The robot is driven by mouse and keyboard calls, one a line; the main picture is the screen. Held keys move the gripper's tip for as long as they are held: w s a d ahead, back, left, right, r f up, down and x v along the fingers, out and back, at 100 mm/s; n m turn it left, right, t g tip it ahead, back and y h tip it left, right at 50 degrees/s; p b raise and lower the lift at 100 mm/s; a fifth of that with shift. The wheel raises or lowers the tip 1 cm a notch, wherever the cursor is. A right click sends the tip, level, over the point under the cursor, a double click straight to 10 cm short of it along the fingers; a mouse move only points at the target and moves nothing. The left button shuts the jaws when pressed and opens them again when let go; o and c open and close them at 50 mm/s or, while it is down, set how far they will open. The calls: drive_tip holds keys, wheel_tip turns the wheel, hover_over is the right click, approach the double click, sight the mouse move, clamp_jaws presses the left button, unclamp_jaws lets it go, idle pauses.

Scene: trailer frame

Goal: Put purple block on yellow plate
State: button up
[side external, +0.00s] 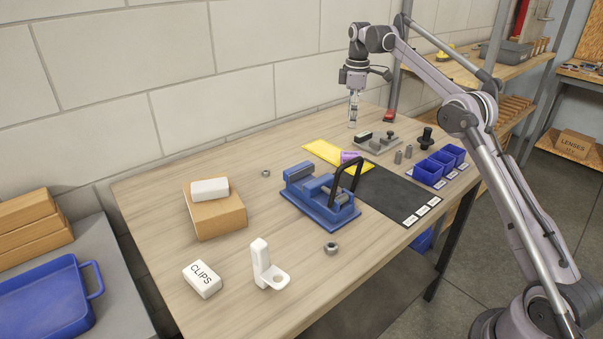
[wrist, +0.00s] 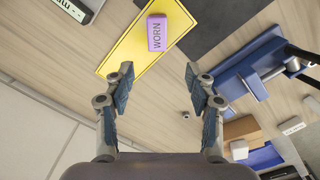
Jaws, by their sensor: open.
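The purple block (wrist: 157,33), labelled WORN, lies on the yellow plate (wrist: 118,58) in the wrist view, near the plate's edge. In the side view the purple block (side external: 349,156) shows at the right part of the yellow plate (side external: 322,150), partly behind the blue vise's black handle. My gripper (wrist: 158,78) is open and empty, with the block beyond its fingertips in the wrist view. In the side view my gripper (side external: 353,122) hangs above the far end of the table, beyond the plate and apart from the block.
A blue vise (side external: 320,200) stands in front of the plate. A grey fixture (side external: 378,142), metal pegs (side external: 403,155) and blue bins (side external: 438,167) are to the right, beside a black mat (side external: 392,193). The wood between box and plate is mostly clear.

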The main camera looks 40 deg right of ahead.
drive_tip(key=s+a+r+m+t, duration=0.2)
drive_tip(key=s+a+r, duration=0.2)
drive_tip(key=s+a, duration=0.25)
drive_tip(key=s+a+r+m+t, duration=0.2)
drive_tip(key=s+a+r, duration=0.1)
drive_tip(key=s+a, duration=0.4)
drive_tip(key=s+a+f+m+t, duration=0.1)
drive_tip(key=s+a+f, duration=0.3)
drive_tip(key=s, duration=0.4)
drive_tip(key=s+a+f+m+t, duration=0.2)
drive_tip(key=s+a+f+m, duration=0.1)
drive_tip(key=s+f, duration=0.4)
drive_tip(key=shift+s+a+f+m, duration=0.3)
drive_tip(key=shift+s+a, duration=0.4)
drive_tip(key=shift+s, duration=0.3)
